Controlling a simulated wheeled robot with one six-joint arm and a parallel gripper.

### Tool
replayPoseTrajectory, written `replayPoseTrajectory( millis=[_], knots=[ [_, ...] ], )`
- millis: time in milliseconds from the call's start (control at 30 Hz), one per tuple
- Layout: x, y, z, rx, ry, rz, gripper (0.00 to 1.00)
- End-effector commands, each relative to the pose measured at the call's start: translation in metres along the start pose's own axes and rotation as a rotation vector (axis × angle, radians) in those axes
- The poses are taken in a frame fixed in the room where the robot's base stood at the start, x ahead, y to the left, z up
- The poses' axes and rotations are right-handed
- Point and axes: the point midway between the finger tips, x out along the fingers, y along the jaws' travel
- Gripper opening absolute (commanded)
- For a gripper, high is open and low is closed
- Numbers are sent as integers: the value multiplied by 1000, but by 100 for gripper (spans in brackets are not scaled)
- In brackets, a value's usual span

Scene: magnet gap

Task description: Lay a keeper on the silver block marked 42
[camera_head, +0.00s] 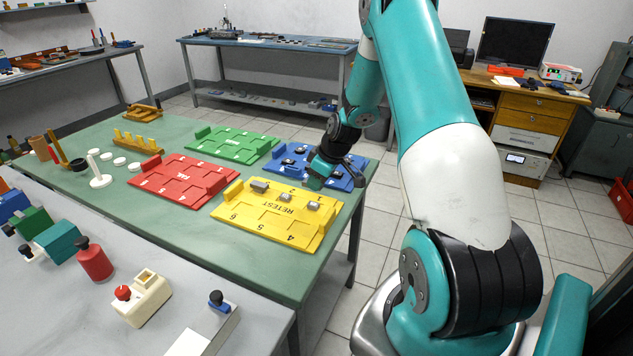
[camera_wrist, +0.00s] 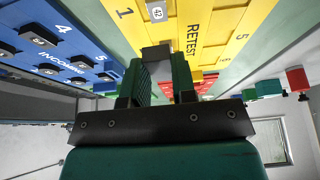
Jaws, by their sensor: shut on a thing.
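The silver block marked 42 (camera_wrist: 155,12) sits by number 1 on the yellow RETEST tray (camera_wrist: 222,30), ahead of my fingertips in the wrist view. In the head view a small silver block (camera_head: 313,206) stands by number 1 on the yellow tray (camera_head: 262,219). My gripper (camera_wrist: 160,66) is shut on a plain grey piece, apparently a keeper (camera_wrist: 157,51), which shows at the fingertips. In the head view my gripper (camera_head: 315,182) hangs near the back right corner of the yellow tray, beside the blue tray. The held piece cannot be made out there.
Two more silver blocks (camera_head: 285,197) stand on the yellow tray, the left one looking darker and longer. The blue INCOMING tray (camera_head: 340,181) holds several blocks. Red (camera_head: 170,190) and green (camera_head: 225,150) trays lie left. White discs and a post (camera_head: 99,172) stand farther left.

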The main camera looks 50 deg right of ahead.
Motion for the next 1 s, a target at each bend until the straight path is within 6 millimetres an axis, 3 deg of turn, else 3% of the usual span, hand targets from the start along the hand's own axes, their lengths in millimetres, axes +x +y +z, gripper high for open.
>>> replayPoseTrajectory(
  millis=[433, 1000],
  knots=[
    [-2, -1, 2, -3, 1, 4, 0],
    [41, -1, 19, -3, 1, 2, 0]
  ],
)
